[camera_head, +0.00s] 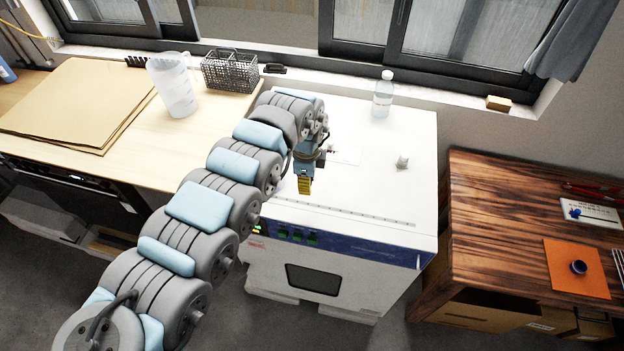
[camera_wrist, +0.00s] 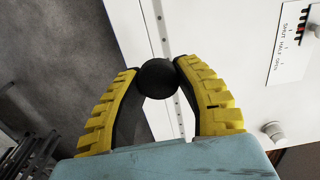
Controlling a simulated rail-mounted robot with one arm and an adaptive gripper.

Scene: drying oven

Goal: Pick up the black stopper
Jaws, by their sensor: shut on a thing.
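The black stopper (camera_wrist: 158,78) is round and dark in the wrist view. It sits between the tips of the two yellow ridged fingers of my gripper (camera_wrist: 157,77), which touch it on both sides. In the head view my gripper (camera_head: 305,186) is over the front left part of the white oven's top, and the stopper cannot be made out there. The white oven top (camera_wrist: 220,40) shows behind the stopper in the wrist view. Whether the stopper is clear of the surface I cannot tell.
On the oven (camera_head: 390,190) stand a clear bottle (camera_head: 382,95) at the back and a small grey-white object (camera_head: 402,162) at the right. A pitcher (camera_head: 173,85) and wire basket (camera_head: 230,72) stand on the left table. A dark wooden table (camera_head: 510,210) is at the right.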

